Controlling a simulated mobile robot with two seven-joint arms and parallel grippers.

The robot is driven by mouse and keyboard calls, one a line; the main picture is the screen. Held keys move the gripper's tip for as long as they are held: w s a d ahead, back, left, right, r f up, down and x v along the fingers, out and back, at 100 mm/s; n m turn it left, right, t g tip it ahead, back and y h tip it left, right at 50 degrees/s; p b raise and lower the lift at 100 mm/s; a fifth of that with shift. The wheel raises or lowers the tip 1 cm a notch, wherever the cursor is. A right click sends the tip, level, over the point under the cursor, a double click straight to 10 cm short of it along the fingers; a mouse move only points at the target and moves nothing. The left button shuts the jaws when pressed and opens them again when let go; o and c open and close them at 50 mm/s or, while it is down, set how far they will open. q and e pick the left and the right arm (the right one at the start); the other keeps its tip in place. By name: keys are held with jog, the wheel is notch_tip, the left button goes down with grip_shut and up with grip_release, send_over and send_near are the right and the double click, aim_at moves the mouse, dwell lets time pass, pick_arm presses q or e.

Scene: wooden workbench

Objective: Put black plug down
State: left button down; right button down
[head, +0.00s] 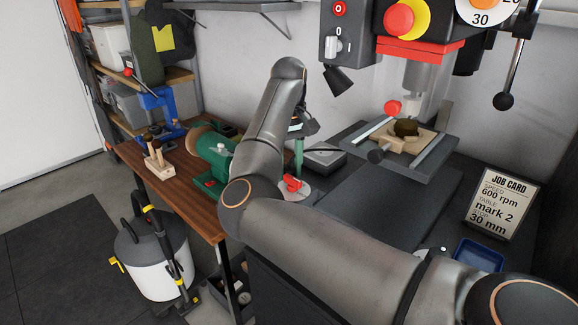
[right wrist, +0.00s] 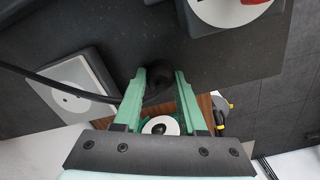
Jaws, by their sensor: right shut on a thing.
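My right gripper (right wrist: 160,76) is shut on the black plug (right wrist: 158,88) in the right wrist view. The plug sits between the green fingers, and a black cable runs from it to the left edge. In the head view, the right gripper (head: 299,158) points down beside the green machine (head: 215,150), largely behind my arm; the plug cannot be made out there. Whether the plug touches a surface is unclear. My left gripper is not in view.
A grey box (head: 325,159) stands just right of the gripper. A red part (head: 293,184) on a pale round base is below it. The drill press table (head: 432,160), job card (head: 494,205) and blue tray (head: 478,254) are to the right. The dark mat (head: 375,205) is mostly clear.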

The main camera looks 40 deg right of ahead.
aim_at(289, 168)
jog(key=shift+c, duration=2.3)
grip_release()
jog(key=shift+f, duration=0.1)
jog(key=shift+r, duration=0.3)
notch_tip(289, 168, up, 7)
jog(key=shift+f+p, duration=0.1)
jog(key=shift+p, duration=0.55)
jog(key=shift+r, duration=0.7)
